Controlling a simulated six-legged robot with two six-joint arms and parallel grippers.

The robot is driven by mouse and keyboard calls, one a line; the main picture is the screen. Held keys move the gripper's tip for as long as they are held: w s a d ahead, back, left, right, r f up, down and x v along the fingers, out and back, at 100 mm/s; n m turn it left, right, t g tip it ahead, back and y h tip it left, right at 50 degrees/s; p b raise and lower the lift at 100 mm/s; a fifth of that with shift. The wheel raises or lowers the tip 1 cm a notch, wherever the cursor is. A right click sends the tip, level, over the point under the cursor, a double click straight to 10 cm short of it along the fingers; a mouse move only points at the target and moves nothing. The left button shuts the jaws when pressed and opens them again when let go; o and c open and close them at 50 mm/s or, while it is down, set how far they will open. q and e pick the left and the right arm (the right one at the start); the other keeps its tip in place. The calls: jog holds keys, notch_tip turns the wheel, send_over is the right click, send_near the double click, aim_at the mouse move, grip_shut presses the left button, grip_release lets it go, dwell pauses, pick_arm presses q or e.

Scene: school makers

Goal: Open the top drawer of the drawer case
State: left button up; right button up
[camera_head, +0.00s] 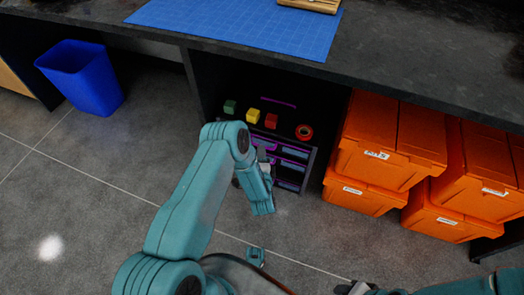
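The dark drawer case (309,172) stands on the floor under the workbench, with purple drawer handles and pale drawer fronts. Its top drawer (265,144) shows beside my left wrist and looks shut, though my arm covers its left part. My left gripper (265,201) is in front of the case and hides the lower left drawers. Its fingers are too small and dark to tell open from shut, and I cannot tell whether it touches the case. My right gripper (353,288) is partly visible at the bottom edge, away from the case; its finger state is unclear.
Green (230,107), yellow (253,116) and red (271,121) blocks and an orange tape roll (304,132) sit on the case. Orange bins (385,150) stand close on its right. A blue waste bin (82,80) is at left. The workbench (400,65) overhangs the case.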

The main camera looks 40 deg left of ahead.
pick_arm(q)
jog(key=shift+b+x, duration=0.4)
jog(key=shift+x, duration=1.45)
jog(key=shift+w+r, duration=0.1)
grip_shut()
jog(key=shift+d, duration=0.1)
